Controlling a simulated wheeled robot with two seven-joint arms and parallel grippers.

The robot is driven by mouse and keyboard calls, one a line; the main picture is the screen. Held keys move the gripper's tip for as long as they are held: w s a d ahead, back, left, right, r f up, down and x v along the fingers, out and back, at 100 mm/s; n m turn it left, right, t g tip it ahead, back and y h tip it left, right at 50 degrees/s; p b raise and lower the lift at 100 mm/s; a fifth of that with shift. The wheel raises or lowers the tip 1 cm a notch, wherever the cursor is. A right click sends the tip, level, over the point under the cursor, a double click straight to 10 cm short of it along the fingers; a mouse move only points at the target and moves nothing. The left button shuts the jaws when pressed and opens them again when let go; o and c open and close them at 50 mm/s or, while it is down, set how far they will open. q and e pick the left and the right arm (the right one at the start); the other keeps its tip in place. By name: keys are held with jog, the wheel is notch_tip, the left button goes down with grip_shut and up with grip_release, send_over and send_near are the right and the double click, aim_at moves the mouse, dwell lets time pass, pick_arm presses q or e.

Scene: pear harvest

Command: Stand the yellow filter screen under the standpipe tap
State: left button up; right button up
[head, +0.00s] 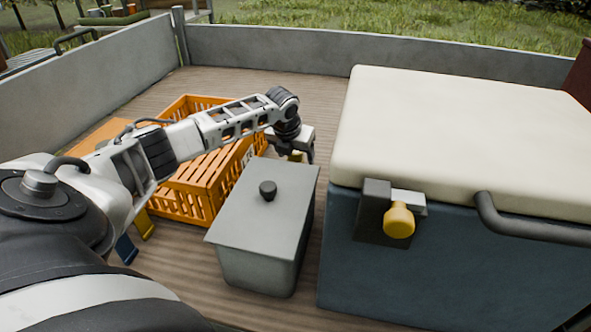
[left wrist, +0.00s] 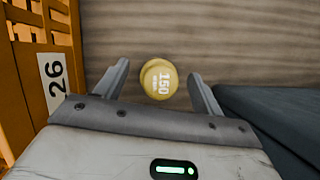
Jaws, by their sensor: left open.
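The yellow filter screen (left wrist: 159,79) shows in the left wrist view as a round yellow top marked 150, on the wooden floor. A little of its yellow shows in the head view (head: 296,156) below my left gripper (head: 293,147). In the left wrist view my left gripper (left wrist: 160,86) is open, with one finger on each side of the screen. Gaps show between the screen and both fingers. I cannot make out the standpipe tap in either view. My right gripper is not in view.
An orange crate (head: 166,198) labelled 26 stands left of the screen. A grey lidded box (head: 264,200) is in front of it. A large blue cooler (head: 450,270) with a cream lid (head: 460,140) stands right. Grey walls (head: 370,52) enclose the wooden floor (head: 310,88), clear toward the back.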

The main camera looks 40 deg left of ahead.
pick_arm(q)
jog(key=c, duration=1.4)
